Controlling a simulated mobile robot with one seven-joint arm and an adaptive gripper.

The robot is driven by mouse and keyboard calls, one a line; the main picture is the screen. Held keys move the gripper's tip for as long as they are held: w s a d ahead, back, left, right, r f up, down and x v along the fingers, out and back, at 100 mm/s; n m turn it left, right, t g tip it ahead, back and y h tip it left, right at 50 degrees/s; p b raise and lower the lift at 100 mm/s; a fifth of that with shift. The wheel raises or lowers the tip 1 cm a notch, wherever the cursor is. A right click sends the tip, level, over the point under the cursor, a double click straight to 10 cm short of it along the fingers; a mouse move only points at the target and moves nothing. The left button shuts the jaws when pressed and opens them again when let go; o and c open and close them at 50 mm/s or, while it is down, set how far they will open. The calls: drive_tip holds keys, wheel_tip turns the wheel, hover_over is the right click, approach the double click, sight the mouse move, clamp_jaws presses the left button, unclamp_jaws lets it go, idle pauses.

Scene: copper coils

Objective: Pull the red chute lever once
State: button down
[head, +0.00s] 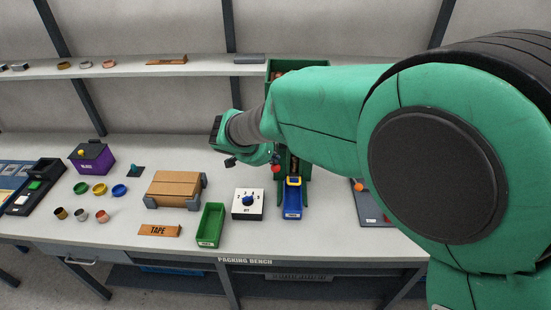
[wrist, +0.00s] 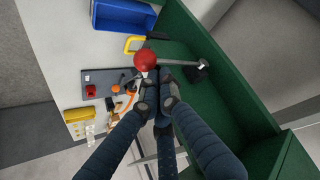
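The red ball knob of the chute lever (wrist: 145,60) shows whole in the wrist view, with its grey rod (wrist: 180,63) running right to a dark pivot on the green chute wall (wrist: 250,75). In the head view the red knob (head: 276,169) is at the chute's front left, below my forearm. My gripper (wrist: 157,80) has its dark fingers drawn together, their tips right beside the knob and rod. I cannot tell whether they touch. Nothing shows held between them. In the head view my arm hides the fingertips and much of the green chute (head: 283,67).
A blue bin (head: 292,205) with a yellow handle stands below the chute. Left of it are a white dial box (head: 248,204), a green tray (head: 210,226) and a wooden crate (head: 174,188). A dark grey tray (head: 370,206) lies to the right. A shelf (head: 210,67) runs behind.

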drive_tip(key=shift+w+r, duration=0.2)
drive_tip(key=shift+r, duration=1.65)
drive_tip(key=shift+w+r+p, duration=0.15)
drive_tip(key=shift+r+p, duration=0.15)
drive_tip(key=shift+r, duration=0.95)
drive_tip(key=shift+w+r+p, duration=0.1)
drive_tip(key=shift+r+p, duration=0.15)
drive_tip(key=shift+r, duration=0.95)
